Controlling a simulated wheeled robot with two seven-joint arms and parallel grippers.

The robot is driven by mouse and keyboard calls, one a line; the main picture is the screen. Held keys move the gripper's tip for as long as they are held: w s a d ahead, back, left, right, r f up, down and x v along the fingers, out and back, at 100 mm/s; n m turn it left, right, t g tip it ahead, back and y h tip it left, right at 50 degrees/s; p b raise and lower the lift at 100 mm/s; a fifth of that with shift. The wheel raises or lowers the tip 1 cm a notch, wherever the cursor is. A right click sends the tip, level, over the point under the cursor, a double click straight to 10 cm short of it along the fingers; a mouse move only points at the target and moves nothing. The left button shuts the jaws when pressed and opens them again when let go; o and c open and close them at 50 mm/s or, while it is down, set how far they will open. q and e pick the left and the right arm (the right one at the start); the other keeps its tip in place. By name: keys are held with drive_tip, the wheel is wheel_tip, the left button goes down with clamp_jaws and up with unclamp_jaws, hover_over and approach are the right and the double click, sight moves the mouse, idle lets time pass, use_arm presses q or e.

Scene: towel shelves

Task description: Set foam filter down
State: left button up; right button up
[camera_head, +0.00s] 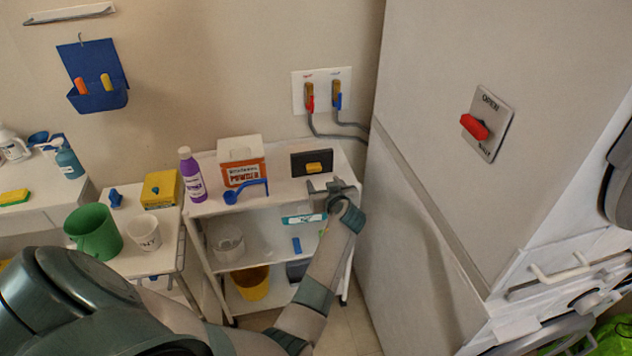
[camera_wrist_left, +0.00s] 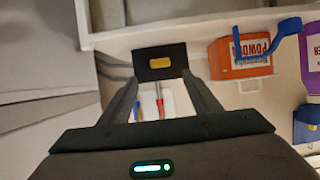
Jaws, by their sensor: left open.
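A black rectangular piece with a yellow tab, which I take for the foam filter (camera_head: 298,165), is at the back right of the white cart's top (camera_head: 285,192). It also shows in the left wrist view (camera_wrist_left: 143,66), where I cannot tell if it lies flat or leans. My left gripper (camera_head: 324,187) is open, just in front of the piece in the head view. In the wrist view its spread fingertips (camera_wrist_left: 160,76) come up to the piece's two sides. I see no grip on it. My right gripper is not in view.
An orange and white powder box (camera_head: 242,160), a blue scoop (camera_head: 246,189) and a purple bottle (camera_head: 192,176) stand left of the piece. Two valves (camera_head: 322,97) with hoses are on the wall behind. A tall grey cabinet (camera_head: 440,150) closes off the right side.

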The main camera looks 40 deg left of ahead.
use_arm(q)
drive_tip(key=s+d+f+m+g+h, duration=0.1)
drive_tip(key=s+d+f+m+h, duration=0.2)
drive_tip(key=f, duration=0.8)
drive_tip(key=s+d+f+m+h, duration=0.15)
drive_tip(key=s+d+f, duration=0.3)
drive_tip(key=f, duration=0.55)
drive_tip(key=s+d+f+m+g+h, duration=0.1)
drive_tip(key=s+d+f+m, duration=0.15)
drive_tip(key=s+f, duration=0.45)
drive_tip(key=s+d+f+m+g+h, duration=0.1)
drive_tip(key=s+d+f+h, duration=0.1)
drive_tip(key=s+d+f, duration=0.5)
drive_tip(key=s+f+m+g+h, duration=0.2)
drive_tip(key=s+f, duration=1.1)
drive_tip(key=s, duration=0.4)
drive_tip(key=s+f+m+g, duration=0.1)
drive_tip(key=s+f, duration=0.1)
drive_tip(key=s, duration=1.1)
drive_tip(key=s+d+f+m+g, duration=0.1)
drive_tip(key=s+f+g, duration=0.1)
drive_tip(key=s, duration=1.1)
drive_tip(key=shift+d+f+h, duration=0.25)
drive_tip(key=shift+f+h, duration=0.1)
drive_tip(key=shift+f, duration=0.5)
drive_tip(key=shift+w, duration=0.1)
